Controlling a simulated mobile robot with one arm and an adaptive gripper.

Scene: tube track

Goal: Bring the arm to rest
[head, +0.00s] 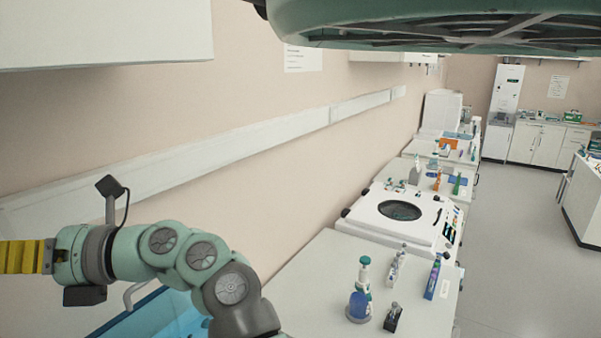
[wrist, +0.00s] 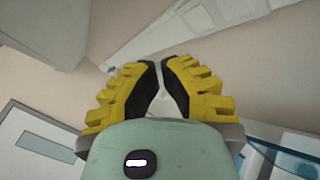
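My arm shows in the head view, bent and running from the bottom up to the left. My gripper (wrist: 160,68) has yellow ribbed fingers with black pads. In the wrist view the fingers lean toward each other with a narrow gap between them, and wall shows through it. Nothing is held. In the head view only part of a yellow finger (head: 20,257) shows at the left edge, in front of the bare wall; the fingertips are cut off.
A bench (head: 425,310) with a blue-based bottle (head: 360,300), a small dark holder (head: 393,317) and a purple-blue box (head: 432,277) stands to the right of my arm. A white machine (head: 375,213) is behind. A wall rail (head: 200,155) and a wall cabinet (head: 100,30) are near. Floor (head: 525,230) is clear.

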